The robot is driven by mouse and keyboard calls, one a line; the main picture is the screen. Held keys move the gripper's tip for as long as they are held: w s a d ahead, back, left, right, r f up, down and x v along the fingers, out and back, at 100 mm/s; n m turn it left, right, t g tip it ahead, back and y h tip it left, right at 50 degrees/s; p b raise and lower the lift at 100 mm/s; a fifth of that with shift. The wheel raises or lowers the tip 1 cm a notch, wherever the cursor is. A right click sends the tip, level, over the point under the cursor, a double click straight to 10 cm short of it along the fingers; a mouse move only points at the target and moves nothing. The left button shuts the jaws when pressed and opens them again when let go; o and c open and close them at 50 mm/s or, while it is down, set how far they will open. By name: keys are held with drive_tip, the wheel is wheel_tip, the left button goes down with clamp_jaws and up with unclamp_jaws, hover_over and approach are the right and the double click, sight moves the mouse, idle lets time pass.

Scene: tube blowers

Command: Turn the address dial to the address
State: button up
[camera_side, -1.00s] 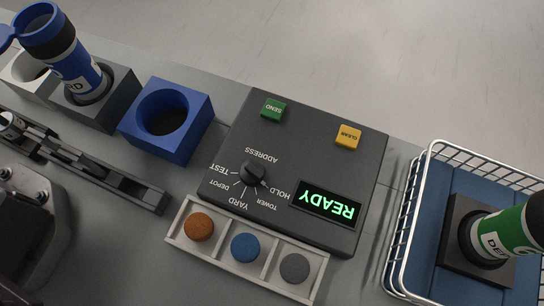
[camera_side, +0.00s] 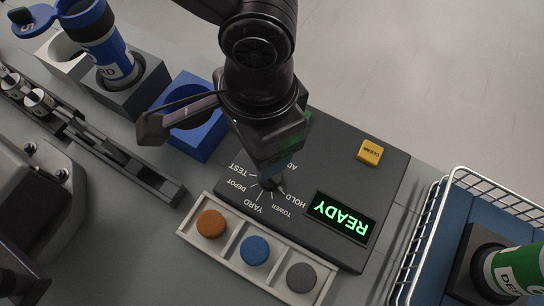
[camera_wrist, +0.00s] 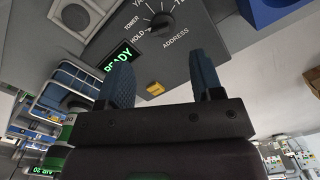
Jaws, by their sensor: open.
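The address dial (camera_side: 270,184) is a black knob on the dark console (camera_side: 330,160), ringed by the labels TEST, DEPOT, YARD, TOWER, HOLD and ADDRESS. In the wrist view the dial (camera_wrist: 161,22) shows ahead of my fingertips, and its light mark seems to face HOLD. The display (camera_side: 341,219) reads READY. My gripper (camera_side: 268,172) is above the dial in the side view, covering part of the ADDRESS label; its fingers are mostly hidden there. In the wrist view my gripper (camera_wrist: 163,55) has its two blue fingers apart with nothing between them.
A yellow CLEAR button (camera_side: 370,151) is on the console; my arm mostly covers the green one. A tray (camera_side: 193,237) with several coloured discs lies along the console's near edge. A blue socket block (camera_side: 205,145) is left, and a white wire basket (camera_side: 424,235) is right.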

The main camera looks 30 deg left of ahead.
drive_tip(key=shift+n, duration=0.9)
drive_tip(key=f, duration=0.4)
drive_tip(key=w+f, duration=0.1)
drive_tip(key=f, duration=0.3)
drive_tip(key=d+f, duration=0.1)
drive_tip(key=f, duration=0.3)
drive_tip(key=shift+w, duration=0.2)
drive_tip(key=shift+r, duration=0.1)
drive_tip(key=c, duration=0.9)
